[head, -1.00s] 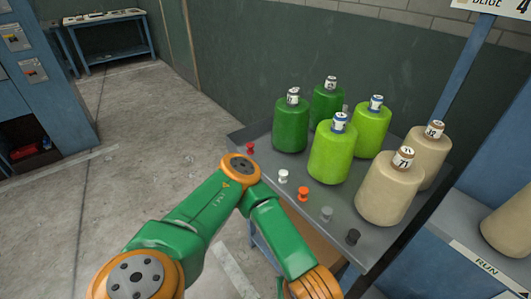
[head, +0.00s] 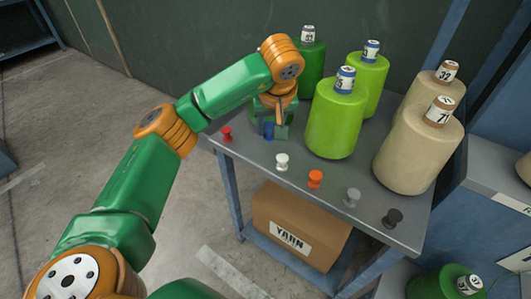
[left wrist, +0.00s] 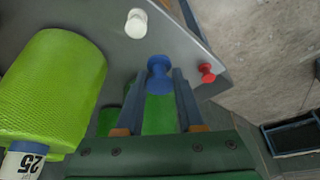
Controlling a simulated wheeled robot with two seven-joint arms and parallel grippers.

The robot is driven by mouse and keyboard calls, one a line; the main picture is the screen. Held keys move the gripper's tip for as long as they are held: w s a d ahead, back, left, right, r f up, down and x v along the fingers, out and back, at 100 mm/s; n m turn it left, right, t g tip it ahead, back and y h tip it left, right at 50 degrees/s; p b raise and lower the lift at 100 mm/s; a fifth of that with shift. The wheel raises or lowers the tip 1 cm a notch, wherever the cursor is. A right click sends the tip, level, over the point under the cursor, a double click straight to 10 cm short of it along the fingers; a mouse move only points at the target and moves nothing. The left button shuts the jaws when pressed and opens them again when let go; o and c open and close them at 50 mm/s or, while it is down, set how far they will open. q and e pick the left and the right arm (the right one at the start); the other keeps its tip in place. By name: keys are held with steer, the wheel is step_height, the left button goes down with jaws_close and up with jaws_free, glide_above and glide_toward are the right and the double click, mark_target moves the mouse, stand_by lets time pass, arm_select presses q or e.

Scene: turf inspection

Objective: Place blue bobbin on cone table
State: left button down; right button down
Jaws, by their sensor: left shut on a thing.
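The blue bobbin (head: 268,130) is between the fingers of my left gripper (head: 270,127), over the cone table (head: 240,147) near its front edge. In the left wrist view the blue bobbin (left wrist: 159,76) shows upright between the fingertips of the left gripper (left wrist: 158,86). I cannot tell whether its base touches the table top. It sits in line between the red bobbin (head: 227,134) and the white bobbin (head: 282,161). My right gripper is not in view.
Orange (head: 315,179), light grey (head: 352,197) and dark (head: 392,217) bobbins continue the row. Lime cones (head: 333,125), beige cones (head: 415,155) and a dark green cone (head: 312,62) stand behind. A yarn box (head: 300,222) is on the lower shelf.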

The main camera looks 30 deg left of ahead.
arm_select(q)
glide_above(253, 148)
steer(key=s+d, duration=0.1)
steer(key=s, duration=0.1)
steer(key=f, duration=0.6)
steer(key=shift+w+d, duration=0.2)
steer(key=shift+w, duration=0.05)
step_height(253, 148, down, 3)
steer(key=shift+a+r+p, duration=0.1)
steer(key=shift+a+p, duration=0.05)
steer(key=shift+p, duration=0.2)
steer(key=shift+w+a+f, duration=0.1)
steer(key=shift+f, duration=0.25)
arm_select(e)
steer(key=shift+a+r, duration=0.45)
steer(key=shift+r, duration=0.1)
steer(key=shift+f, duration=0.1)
arm_select(q)
steer(key=c, duration=0.5)
jaws_free()
steer(key=shift+f, duration=0.1)
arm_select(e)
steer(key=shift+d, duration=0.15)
